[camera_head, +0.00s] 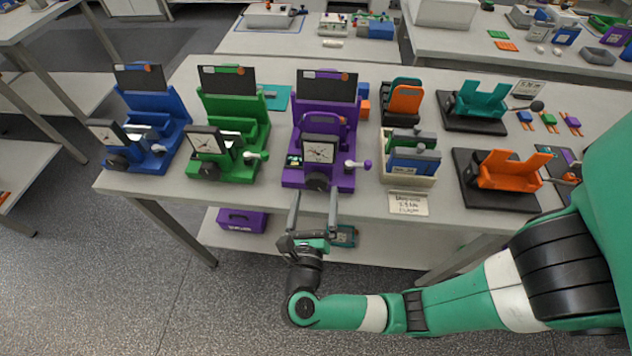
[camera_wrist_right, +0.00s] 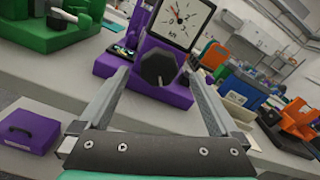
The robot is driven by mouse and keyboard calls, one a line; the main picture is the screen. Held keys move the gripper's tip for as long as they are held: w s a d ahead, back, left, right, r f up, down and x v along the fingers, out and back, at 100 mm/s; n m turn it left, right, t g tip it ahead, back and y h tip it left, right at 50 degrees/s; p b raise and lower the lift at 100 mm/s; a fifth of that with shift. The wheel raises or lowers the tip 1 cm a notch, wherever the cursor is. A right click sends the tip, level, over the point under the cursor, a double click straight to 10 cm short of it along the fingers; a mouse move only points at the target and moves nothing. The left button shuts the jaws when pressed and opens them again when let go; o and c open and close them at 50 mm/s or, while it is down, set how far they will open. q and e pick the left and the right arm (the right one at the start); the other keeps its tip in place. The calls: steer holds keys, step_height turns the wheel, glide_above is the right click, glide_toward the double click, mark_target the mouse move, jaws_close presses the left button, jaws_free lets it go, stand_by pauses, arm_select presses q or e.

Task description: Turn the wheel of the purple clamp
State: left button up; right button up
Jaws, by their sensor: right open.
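The purple clamp (camera_head: 348,178) stands upright on the light table, with a dial gauge (camera_head: 320,152) on its front. Its dark wheel (camera_head: 317,182) is low on the front, below the gauge, facing the table's front edge. The wheel (camera_wrist_right: 158,68) also shows in the right wrist view, in line with the gap between the fingers. My right gripper (camera_head: 314,200) is open and empty, its two fingers pointing at the wheel from in front of the table edge. Whether the fingertips reach beside the wheel I cannot tell. My left gripper is in neither view.
A green clamp (camera_head: 250,133) and a blue clamp (camera_head: 172,133) stand to the left. A bin (camera_head: 408,178) stands to the right. A purple box (camera_head: 240,219) sits on the lower shelf.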

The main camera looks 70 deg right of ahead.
mark_target(317, 185)
steer(key=x, duration=0.4)
steer(key=shift+w+d, duration=0.1)
steer(key=shift+d, duration=0.15)
steer(key=shift+c, duration=0.2)
steer(key=c, duration=1.3)
steer(key=shift+f+m+b, duration=0.2)
steer(key=shift+m+b, duration=0.8)
steer(key=shift+b, duration=0.4)
steer(key=m+b, duration=0.4)
steer(key=b, duration=0.2)
steer(key=shift+m, duration=0.3)
steer(key=shift+r+m+b, duration=0.15)
steer(key=shift+m+b, duration=1.05)
steer(key=shift+b, duration=0.05)
